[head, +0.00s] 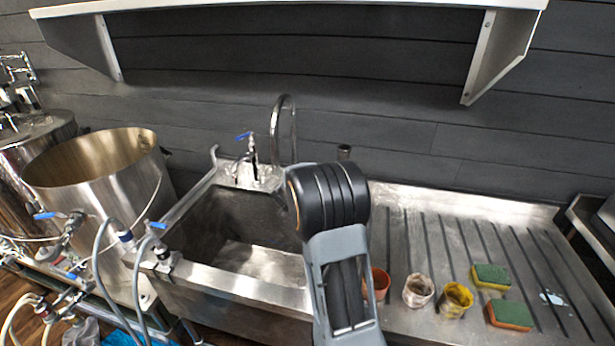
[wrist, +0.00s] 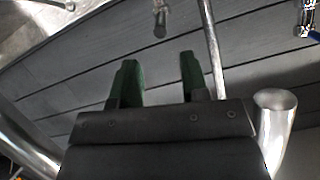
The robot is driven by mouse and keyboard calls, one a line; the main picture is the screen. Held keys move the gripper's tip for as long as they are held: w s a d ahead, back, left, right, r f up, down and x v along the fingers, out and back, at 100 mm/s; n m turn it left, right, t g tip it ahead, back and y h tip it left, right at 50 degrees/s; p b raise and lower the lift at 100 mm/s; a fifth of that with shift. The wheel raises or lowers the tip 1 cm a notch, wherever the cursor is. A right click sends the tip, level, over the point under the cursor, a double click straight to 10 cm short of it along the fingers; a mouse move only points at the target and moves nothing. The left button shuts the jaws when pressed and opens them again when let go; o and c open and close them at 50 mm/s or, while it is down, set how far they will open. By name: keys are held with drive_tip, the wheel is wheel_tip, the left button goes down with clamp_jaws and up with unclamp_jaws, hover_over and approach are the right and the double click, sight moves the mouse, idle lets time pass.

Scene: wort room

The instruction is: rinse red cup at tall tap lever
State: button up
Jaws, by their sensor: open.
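The red cup (head: 381,284) stands upright on the ribbed drainboard, partly hidden behind my arm in the head view. The tall tap (head: 284,115) is a curved metal gooseneck at the back of the sink. A blue lever (head: 243,136) tops a smaller tap left of it; a blue piece also shows at the right edge of the wrist view (wrist: 314,37). My gripper (wrist: 158,80) shows two green fingers apart with nothing between them. In the head view my arm hides the gripper. A metal pipe (wrist: 212,50) passes beyond the fingers.
A whitish cup (head: 418,290) and a yellow cup (head: 455,300) stand right of the red cup. Two sponges (head: 491,276) (head: 510,315) lie farther right. The sink basin (head: 255,262) looks empty where visible. A large pot (head: 95,185) with hoses stands left; a shelf (head: 300,5) hangs above.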

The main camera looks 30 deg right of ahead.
drive_tip(key=x, duration=0.9)
drive_tip(key=shift+p, duration=0.4)
clamp_jaws()
